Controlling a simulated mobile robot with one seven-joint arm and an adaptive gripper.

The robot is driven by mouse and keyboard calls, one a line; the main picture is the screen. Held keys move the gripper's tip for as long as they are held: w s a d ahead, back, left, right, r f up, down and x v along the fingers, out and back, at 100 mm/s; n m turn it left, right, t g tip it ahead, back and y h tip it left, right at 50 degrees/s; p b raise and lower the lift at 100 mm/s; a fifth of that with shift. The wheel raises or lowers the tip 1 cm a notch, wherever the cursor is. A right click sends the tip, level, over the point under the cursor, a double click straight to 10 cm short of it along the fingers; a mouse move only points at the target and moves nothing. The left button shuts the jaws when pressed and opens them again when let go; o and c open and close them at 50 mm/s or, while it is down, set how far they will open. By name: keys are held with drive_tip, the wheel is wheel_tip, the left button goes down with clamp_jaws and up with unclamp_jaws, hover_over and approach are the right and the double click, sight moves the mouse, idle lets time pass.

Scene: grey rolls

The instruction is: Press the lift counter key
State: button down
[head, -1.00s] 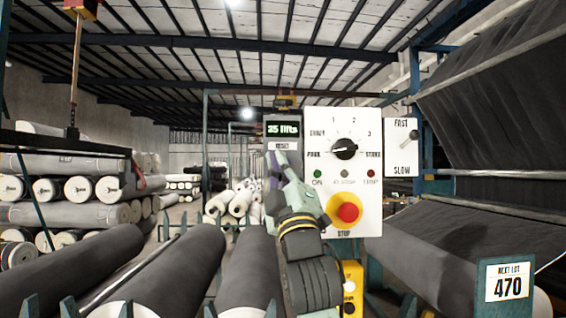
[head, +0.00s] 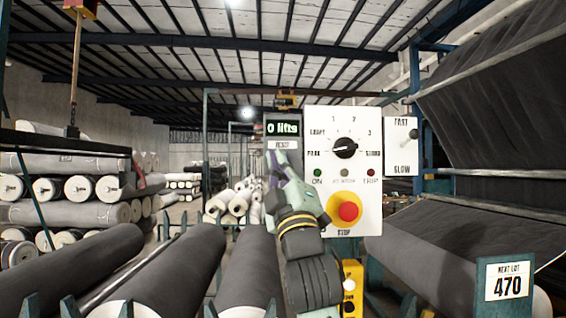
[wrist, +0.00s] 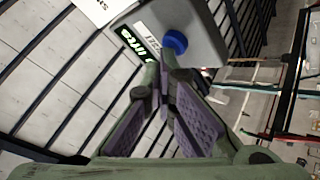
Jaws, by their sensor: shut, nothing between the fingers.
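The lift counter (head: 283,129) is a dark box with a green display reading "0 lifts", left of the white control panel. A white RESET label (head: 282,145) sits below the display. My gripper (head: 274,165) is shut and empty, its fingertips just below that label. In the head view the gripper hides the key. In the wrist view the round blue key (wrist: 175,42) stands out from the counter box, beyond my shut fingertips (wrist: 163,85). I cannot tell whether the fingertips touch it.
The white control panel (head: 320,190) has a black dial (head: 344,148) and a red stop button (head: 348,212) close to the right of my arm. A fast/slow switch plate (head: 402,160) is farther right. Dark rolls (head: 180,265) lie below and to the left.

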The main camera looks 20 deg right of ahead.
drive_tip(key=shift+s+a, duration=0.15)
drive_tip(key=shift+s, duration=0.45)
drive_tip(key=shift+s+a+b, duration=0.25)
drive_tip(key=shift+s, duration=0.55)
drive_tip(key=shift+s+a+b, duration=0.25)
drive_tip(key=shift+s, duration=0.55)
drive_tip(key=shift+s+a+b, duration=0.25)
drive_tip(key=shift+s, duration=0.55)
